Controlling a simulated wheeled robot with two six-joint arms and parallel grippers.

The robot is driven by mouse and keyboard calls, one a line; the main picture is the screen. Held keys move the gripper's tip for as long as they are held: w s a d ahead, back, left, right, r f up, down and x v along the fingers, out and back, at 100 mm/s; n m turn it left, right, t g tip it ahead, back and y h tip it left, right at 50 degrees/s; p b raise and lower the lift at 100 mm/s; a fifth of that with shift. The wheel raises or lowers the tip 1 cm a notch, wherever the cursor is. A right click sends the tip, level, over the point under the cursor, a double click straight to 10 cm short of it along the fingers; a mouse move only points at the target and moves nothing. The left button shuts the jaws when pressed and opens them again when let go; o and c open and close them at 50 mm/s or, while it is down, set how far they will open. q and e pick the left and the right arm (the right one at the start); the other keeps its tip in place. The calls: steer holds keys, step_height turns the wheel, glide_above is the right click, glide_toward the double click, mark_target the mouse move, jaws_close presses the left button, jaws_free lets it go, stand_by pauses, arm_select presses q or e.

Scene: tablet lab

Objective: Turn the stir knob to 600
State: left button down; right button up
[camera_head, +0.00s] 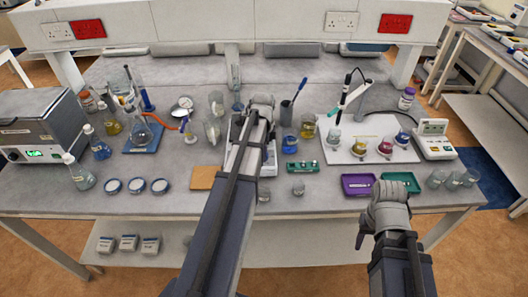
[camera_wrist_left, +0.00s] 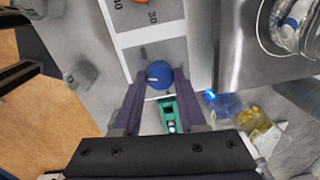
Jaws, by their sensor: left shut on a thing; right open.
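The stir knob (camera_wrist_left: 160,75) is a round blue dial with a short white pointer mark, on a grey panel of the white stirrer (camera_wrist_left: 130,20). My left gripper (camera_wrist_left: 158,88) has one dark finger on each side of the knob and is shut on it. In the head view the white stirrer (camera_head: 233,158) stands mid-table, largely covered by my left arm, which hides the knob there. An orange knob (camera_wrist_left: 138,1) shows partly at the top edge, near a printed "30". I cannot read a 600 mark. My right gripper (camera_head: 362,238) is open and empty before the table's front edge.
A tan board (camera_head: 204,177) lies left. Purple (camera_head: 358,185) and green trays (camera_head: 402,182) lie near my right gripper.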

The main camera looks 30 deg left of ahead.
arm_select(q)
steer(key=m, duration=0.4)
steer(key=shift+m, duration=2.2)
steer(key=shift+c, duration=2.3)
jaws_free()
step_height(320, 180, up, 8)
steer(key=p, duration=0.8)
steer(key=shift+s+a, duration=0.1)
steer(key=shift+s, duration=0.05)
steer(key=shift+f, duration=0.1)
